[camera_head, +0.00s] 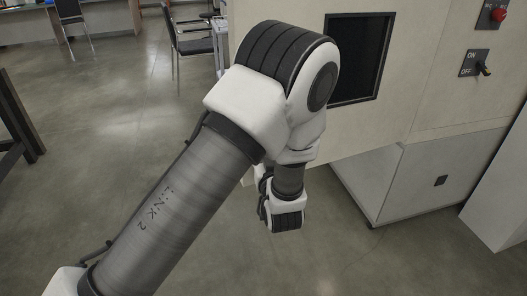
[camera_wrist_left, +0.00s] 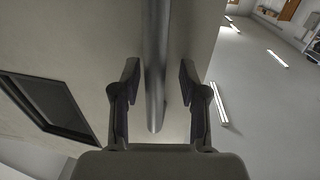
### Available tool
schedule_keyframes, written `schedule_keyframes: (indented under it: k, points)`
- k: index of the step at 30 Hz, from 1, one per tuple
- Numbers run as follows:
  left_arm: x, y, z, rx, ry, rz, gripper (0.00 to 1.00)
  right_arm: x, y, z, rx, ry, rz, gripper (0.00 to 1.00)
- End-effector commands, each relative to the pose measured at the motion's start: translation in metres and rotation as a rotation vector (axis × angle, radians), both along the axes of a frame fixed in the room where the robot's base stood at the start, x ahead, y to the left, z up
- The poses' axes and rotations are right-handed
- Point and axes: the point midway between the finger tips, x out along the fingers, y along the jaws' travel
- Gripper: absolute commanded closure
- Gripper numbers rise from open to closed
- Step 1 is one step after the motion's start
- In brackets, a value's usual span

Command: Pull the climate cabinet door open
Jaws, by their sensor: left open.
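The climate cabinet (camera_head: 470,105) is a beige box at the right of the head view, with a dark window in its door (camera_head: 348,135). In the left wrist view the door (camera_wrist_left: 85,45) fills the left side, with the window low on it. A long round metal handle (camera_wrist_left: 156,40) runs down the middle of that view. My left gripper (camera_wrist_left: 160,78) is open, with one finger on each side of the handle and visible gaps to it. In the head view my left arm hides the handle and the fingers. Whether the door stands ajar is unclear.
A red knob (camera_head: 498,14) and an ON/OFF switch (camera_head: 481,68) sit on the cabinet front. A pale lower cabinet (camera_head: 415,185) stands below. A chair (camera_head: 190,42) and a desk (camera_head: 100,14) are far back. The floor (camera_head: 110,110) at left is mostly clear.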

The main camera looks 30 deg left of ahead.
Motion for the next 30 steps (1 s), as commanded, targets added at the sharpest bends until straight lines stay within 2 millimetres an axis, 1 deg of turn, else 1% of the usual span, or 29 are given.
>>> schedule_keyframes:
  k: [4, 7, 11, 15, 19, 23, 30]
  points:
    - [0.001, 0.000, 0.001, 0.000, -0.001, -0.001, 0.57, 0.000, 0.000, 0.000, 0.000, 0.000, 0.000, 1.00]
    - [0.001, 0.000, 0.011, 0.000, -0.004, -0.001, 0.57, 0.000, 0.000, 0.000, 0.000, 0.000, 0.000, 1.00]
    - [0.000, 0.000, 0.037, 0.000, -0.007, -0.001, 0.57, 0.000, 0.000, 0.000, 0.000, 0.000, 0.000, 1.00]
    - [0.000, 0.000, 0.071, 0.000, -0.007, 0.000, 0.57, 0.000, 0.000, 0.000, 0.000, 0.000, 0.000, 1.00]
    - [-0.001, 0.001, 0.092, -0.001, -0.004, 0.001, 0.57, 0.000, 0.000, 0.000, 0.000, 0.000, 0.000, 1.00]
    - [-0.001, 0.001, 0.100, -0.001, -0.001, 0.001, 0.57, 0.000, 0.000, 0.000, 0.000, 0.000, 0.000, 1.00]
    - [-0.001, 0.001, 0.100, 0.000, 0.000, 0.001, 0.57, 0.000, 0.000, 0.000, 0.000, 0.000, 0.000, 1.00]
